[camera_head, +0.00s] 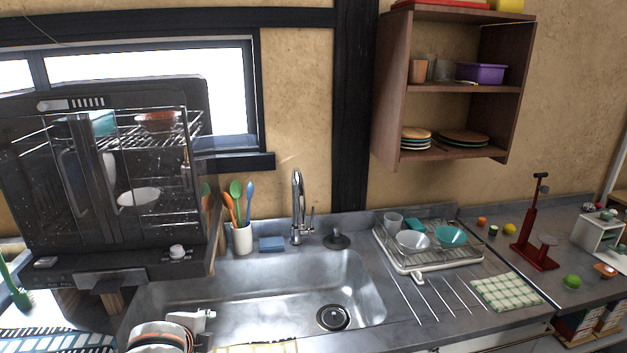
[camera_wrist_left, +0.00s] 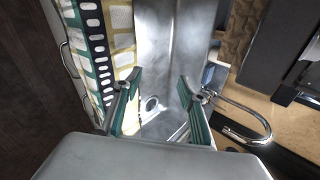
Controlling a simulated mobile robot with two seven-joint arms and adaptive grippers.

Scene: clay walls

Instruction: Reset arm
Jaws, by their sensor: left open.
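My left gripper (camera_wrist_left: 157,100) is open in the left wrist view, its two green-padded fingers spread apart with nothing between them. It points down at the steel sink, whose drain shows between the fingers. My right gripper is not in view.
The faucet (camera_head: 298,205) rises behind the sink and shows close on the right in the left wrist view (camera_wrist_left: 245,120). A dish rack (camera_head: 395,262) is right of the sink, below a wall shelf (camera_head: 392,100). A patterned towel (camera_wrist_left: 120,30) hangs at the front.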

